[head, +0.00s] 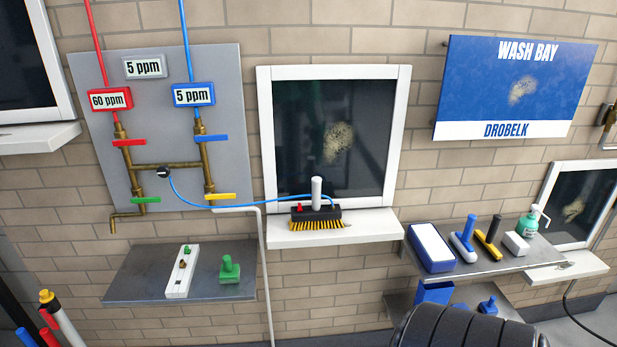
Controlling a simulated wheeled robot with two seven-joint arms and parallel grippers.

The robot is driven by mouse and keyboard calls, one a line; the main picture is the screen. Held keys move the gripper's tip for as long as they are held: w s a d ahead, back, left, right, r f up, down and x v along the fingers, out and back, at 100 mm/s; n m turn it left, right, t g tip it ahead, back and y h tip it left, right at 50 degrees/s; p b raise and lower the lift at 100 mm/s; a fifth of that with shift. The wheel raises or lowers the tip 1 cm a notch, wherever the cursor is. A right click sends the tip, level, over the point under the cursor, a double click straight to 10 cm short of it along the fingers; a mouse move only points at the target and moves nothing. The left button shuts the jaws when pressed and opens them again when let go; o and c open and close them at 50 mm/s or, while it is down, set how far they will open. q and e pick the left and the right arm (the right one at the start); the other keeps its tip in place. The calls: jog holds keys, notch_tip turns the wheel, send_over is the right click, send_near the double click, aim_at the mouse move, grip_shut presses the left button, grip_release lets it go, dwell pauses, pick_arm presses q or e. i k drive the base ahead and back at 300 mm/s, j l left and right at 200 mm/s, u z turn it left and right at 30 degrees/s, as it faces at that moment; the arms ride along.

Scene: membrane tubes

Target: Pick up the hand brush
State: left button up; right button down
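A brush with a black block and yellow bristles (316,218) sits on the white sill under the middle window. A white upright handle stands on its top, with a small red part beside it, and a thin blue hose reaches it from the left. A blue-handled tool with a pale head (464,243), possibly also a brush, lies on the grey right shelf. I cannot tell for certain which of these is the hand brush. Neither of my grippers is in view.
The right shelf (485,265) also holds a blue box (431,248), a yellow-and-black tool (488,244), a white block (515,243) and a green bottle (528,222). A dark ribbed round thing (468,329) stands in front. The left shelf (140,277) has bare room.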

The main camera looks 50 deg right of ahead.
aim_at(314, 214)
jog(key=z, duration=1.75)
jog(key=i+l+u, duration=0.45)
jog(key=i+l, duration=0.35)
